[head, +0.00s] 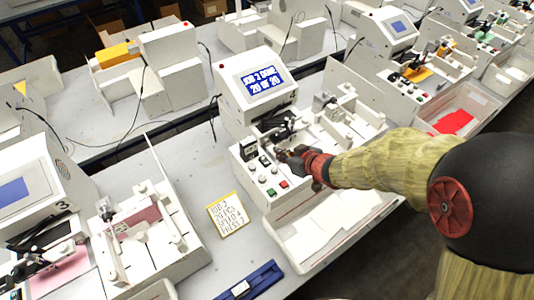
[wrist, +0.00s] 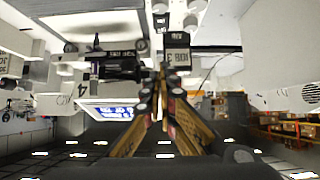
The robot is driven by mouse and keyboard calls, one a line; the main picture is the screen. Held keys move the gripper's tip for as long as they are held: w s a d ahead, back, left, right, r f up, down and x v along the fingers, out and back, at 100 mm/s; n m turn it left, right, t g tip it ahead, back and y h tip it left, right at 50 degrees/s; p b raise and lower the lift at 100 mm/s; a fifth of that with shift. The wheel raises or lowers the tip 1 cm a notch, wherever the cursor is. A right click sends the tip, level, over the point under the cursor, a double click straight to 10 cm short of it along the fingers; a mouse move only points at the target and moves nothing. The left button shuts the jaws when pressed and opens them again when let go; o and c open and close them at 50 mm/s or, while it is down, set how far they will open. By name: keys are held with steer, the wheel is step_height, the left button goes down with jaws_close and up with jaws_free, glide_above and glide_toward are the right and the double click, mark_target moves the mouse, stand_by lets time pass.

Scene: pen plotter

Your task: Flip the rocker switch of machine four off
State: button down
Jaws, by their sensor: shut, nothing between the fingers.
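Machine four (head: 243,110) stands in the middle of the head view, with a blue screen (head: 262,84) reading "JOB 3 DONE 20 of 20". Its "4" and lit screen (wrist: 110,113) show upside down in the wrist view. Its control panel (head: 250,179) carries a small black part (head: 265,160) that looks like the rocker switch, beside pale knobs, a green button (head: 271,192) and a red button (head: 283,184). My gripper (head: 282,153) is shut and empty just above the panel, right of that black part; the wrist view shows its fingers (wrist: 163,72) together. Contact and the rocker's position cannot be told.
A black-framed card (head: 248,148) stands at the panel's left. A clear tray (head: 330,225) with paper lies in front. A handwritten note (head: 228,214) and a blue tool (head: 250,283) lie on the table. Machine three (head: 35,185) is at left.

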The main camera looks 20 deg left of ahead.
steer(key=shift+w, duration=0.1)
stand_by(0.3)
steer(key=b, duration=0.2)
glide_above(266, 160)
steer(key=f, duration=0.6)
steer(key=shift+s+d, duration=0.2)
steer(key=shift+d, duration=0.1)
step_height(266, 160, down, 2)
steer(key=shift+w+a+f, duration=0.15)
steer(key=shift+w+a+f+b, duration=0.1)
steer(key=shift+f+b, duration=0.25)
steer(key=shift+f, duration=0.45)
steer(key=shift+r+p, duration=0.15)
steer(key=shift+p, duration=0.4)
